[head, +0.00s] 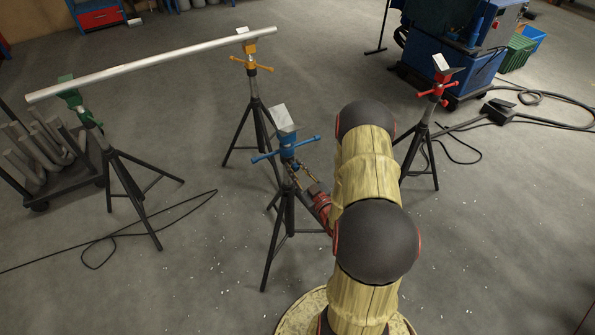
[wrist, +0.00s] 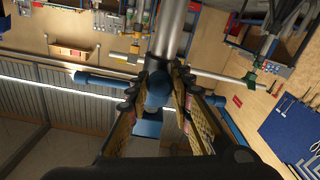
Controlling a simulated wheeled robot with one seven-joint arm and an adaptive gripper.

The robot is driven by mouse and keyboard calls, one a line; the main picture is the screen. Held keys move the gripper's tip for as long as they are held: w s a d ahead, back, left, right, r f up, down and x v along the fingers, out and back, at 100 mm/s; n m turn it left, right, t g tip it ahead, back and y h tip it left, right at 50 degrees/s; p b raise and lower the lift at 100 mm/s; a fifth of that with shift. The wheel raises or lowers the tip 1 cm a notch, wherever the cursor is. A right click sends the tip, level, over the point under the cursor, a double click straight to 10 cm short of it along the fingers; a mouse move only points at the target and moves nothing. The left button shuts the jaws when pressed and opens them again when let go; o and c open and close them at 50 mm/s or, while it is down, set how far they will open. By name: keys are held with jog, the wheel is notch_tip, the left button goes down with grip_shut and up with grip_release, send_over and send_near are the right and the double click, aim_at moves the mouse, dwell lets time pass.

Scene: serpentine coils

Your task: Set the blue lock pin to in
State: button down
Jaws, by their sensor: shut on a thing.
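The blue stand (head: 285,122) stands upright on its dark tripod near the middle of the head view, with a tilted grey plate on top and a blue cross handle (head: 265,157) below it. My gripper (head: 303,176) reaches the stand from the right, just below the handle. In the wrist view my gripper (wrist: 157,84) is shut on a rounded blue knob, the blue lock pin (wrist: 157,97), with a finger on each side. The grey post (wrist: 172,35) rises beyond it. How far in the pin sits is hidden by the fingers.
A long pale pipe (head: 155,65) rests on the green stand (head: 69,96) and the yellow stand (head: 248,45). A red stand (head: 437,88) stands at right. Bent pipes lie on a cart (head: 60,178) at left. Cables lie on the floor.

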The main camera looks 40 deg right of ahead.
jog(key=c, duration=1.6)
grip_release()
jog(key=shift+w, duration=0.15)
jog(key=shift+o, duration=0.2)
jog(key=v, duration=1.2)
jog(key=shift+d, duration=0.1)
